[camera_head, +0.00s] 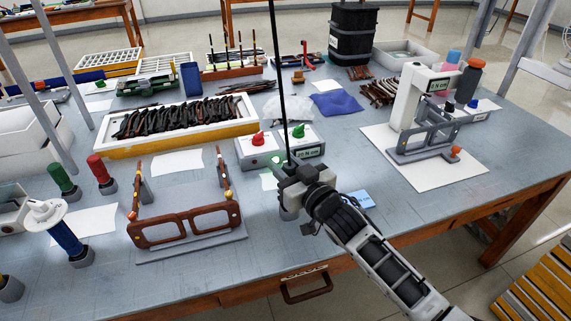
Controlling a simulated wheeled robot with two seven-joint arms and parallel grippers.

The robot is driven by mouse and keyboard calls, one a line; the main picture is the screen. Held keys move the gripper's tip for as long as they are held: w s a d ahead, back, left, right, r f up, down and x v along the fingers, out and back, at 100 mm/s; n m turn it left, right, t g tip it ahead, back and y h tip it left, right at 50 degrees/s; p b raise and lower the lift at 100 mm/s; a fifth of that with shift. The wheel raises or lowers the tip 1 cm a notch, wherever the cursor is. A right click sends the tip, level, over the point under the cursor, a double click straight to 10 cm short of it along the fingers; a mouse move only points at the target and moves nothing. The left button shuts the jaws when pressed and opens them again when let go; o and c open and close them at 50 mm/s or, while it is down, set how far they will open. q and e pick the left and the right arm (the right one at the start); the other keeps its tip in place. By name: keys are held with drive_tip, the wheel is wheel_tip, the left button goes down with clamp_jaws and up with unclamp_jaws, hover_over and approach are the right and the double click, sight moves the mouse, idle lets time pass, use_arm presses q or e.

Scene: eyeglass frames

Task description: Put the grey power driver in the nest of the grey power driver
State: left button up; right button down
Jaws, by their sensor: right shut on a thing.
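My right gripper (293,187) is above the middle front part of the table, in front of two small control boxes. It is shut on the grey power driver (289,210), which is mostly hidden by the gripper. A black cord rises straight up from there. The driver looks roughly upright; whether its lower end touches the table or a holder I cannot tell. I cannot make out the grey driver's nest; the gripper and arm may hide it. My left gripper is out of view.
A brown eyeglass frame on a grey fixture (205,247) stands left of the gripper. Control boxes with red (258,151) and green knobs stand behind. Green (60,179) and red (98,170) handles stand at left. A white press (410,97) stands at right.

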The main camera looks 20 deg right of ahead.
drive_tip(key=shift+f, duration=0.15)
drive_tip(key=c, duration=0.9)
unclamp_jaws()
drive_tip(key=shift+f, duration=0.1)
drive_tip(key=b+v, duration=0.1)
drive_tip(key=v, duration=1.5)
